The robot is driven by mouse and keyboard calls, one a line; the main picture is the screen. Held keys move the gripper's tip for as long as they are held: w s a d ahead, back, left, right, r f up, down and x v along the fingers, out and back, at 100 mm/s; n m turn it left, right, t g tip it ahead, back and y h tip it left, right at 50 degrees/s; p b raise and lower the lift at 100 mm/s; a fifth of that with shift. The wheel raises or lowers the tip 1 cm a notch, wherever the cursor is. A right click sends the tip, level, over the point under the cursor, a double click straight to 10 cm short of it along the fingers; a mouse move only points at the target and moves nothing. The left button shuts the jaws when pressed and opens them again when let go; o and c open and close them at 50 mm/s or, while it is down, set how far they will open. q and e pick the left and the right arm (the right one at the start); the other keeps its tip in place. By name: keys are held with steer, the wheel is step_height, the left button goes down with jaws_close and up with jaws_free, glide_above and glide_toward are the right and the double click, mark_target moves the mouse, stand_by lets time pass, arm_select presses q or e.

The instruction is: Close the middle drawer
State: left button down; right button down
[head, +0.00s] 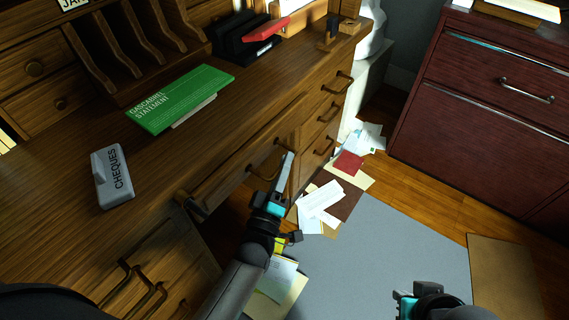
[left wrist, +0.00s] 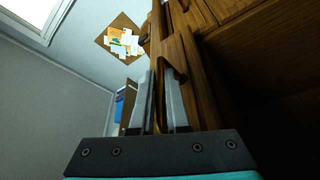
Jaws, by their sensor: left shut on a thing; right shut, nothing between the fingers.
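The wooden desk's wide middle drawer (head: 228,180) lies under the desktop, with a dark curved handle (head: 262,160). Its front stands out a little from the desk; how far is hard to tell. My left gripper (head: 286,165) is at the right end of this handle, its fingers shut on it. In the left wrist view, the grey fingers (left wrist: 158,100) stand close together beside brown wood and a curved handle piece (left wrist: 180,62); the exact contact is partly hidden. My right gripper (head: 405,294) is shut and empty at the bottom, over the grey mat, away from the desk.
A grey CHEQUES box (head: 113,176) and a green statement (head: 178,98) lie on the desktop. Side drawers (head: 328,112) are at the right, more at lower left (head: 145,275). Papers (head: 320,203) litter the floor. A red-brown cabinet (head: 490,90) stands right; the grey mat (head: 385,235) is mostly clear.

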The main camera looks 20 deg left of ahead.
stand_by(0.6)
arm_select(q)
steer(key=a, duration=0.2)
steer(key=w+a, duration=0.1)
steer(key=a, duration=0.1)
steer(key=shift+w+f, duration=0.1)
steer(key=shift+w, duration=0.05)
steer(key=c, duration=0.9)
jaws_free()
arm_select(e)
steer(key=shift+f, duration=0.15)
arm_select(q)
steer(key=p+v, duration=0.3)
steer(key=v, duration=1.2)
arm_select(e)
step_height(320, 180, down, 7)
steer(key=g, duration=0.1)
steer(key=shift+s+r, duration=0.2)
arm_select(q)
steer(key=shift+d, duration=0.15)
